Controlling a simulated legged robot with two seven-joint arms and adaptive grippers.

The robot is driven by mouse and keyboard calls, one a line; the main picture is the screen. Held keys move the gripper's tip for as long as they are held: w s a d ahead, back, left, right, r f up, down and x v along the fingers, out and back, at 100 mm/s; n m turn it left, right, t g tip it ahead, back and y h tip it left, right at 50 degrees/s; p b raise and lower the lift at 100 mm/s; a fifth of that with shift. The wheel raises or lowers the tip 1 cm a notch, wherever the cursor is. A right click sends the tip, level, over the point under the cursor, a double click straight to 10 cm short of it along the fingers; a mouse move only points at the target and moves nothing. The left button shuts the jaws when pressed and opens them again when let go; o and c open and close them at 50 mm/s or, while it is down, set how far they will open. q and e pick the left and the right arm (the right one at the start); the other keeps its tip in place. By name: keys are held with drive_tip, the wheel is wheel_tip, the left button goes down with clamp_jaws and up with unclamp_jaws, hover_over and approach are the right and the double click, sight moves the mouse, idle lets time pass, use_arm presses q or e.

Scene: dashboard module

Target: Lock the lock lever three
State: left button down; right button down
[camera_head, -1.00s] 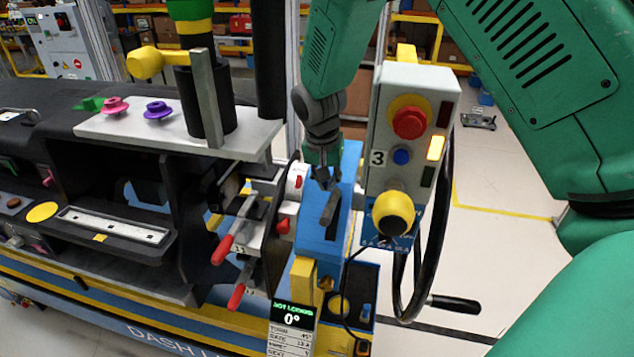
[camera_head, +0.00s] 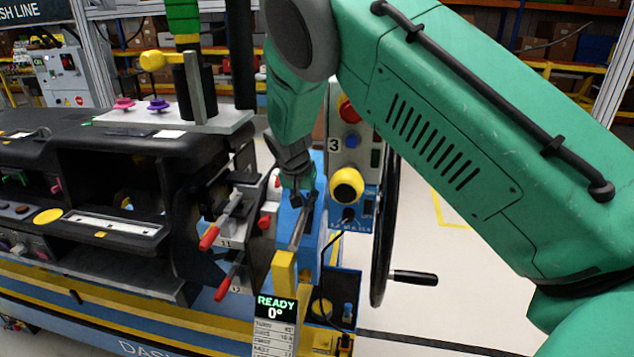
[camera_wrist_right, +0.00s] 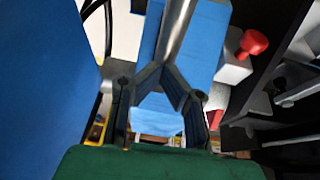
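The lock lever (camera_head: 301,230), a grey metal bar, runs along the top of a blue housing (camera_head: 318,165) beside the control box marked 3. Its near end is by a yellow block (camera_head: 283,268). My right gripper (camera_head: 298,201) is over the housing at the far end of the lever. In the right wrist view the fingertips (camera_wrist_right: 163,68) come together at the end of the lever (camera_wrist_right: 178,28), with no thing clearly between them. Whether they touch it I cannot tell. My left gripper is not in view.
The control box (camera_head: 352,150) with red, blue and yellow buttons stands just behind the gripper. A black handwheel (camera_head: 386,225) is to its right. Red-tipped levers (camera_head: 209,237) are to the left, and one red knob shows in the wrist view (camera_wrist_right: 252,43).

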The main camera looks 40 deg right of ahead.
drive_tip(key=shift+w+a+f, duration=0.1)
drive_tip(key=shift+a+f, duration=0.05)
drive_tip(key=shift+f, duration=0.2)
drive_tip(key=shift+a, duration=0.35)
drive_tip(key=shift+d, duration=0.2)
drive_tip(key=shift+w, duration=0.1)
drive_tip(key=shift+w+r, duration=0.1)
drive_tip(key=shift+r, duration=0.25)
wheel_tip(320, 180, up, 9)
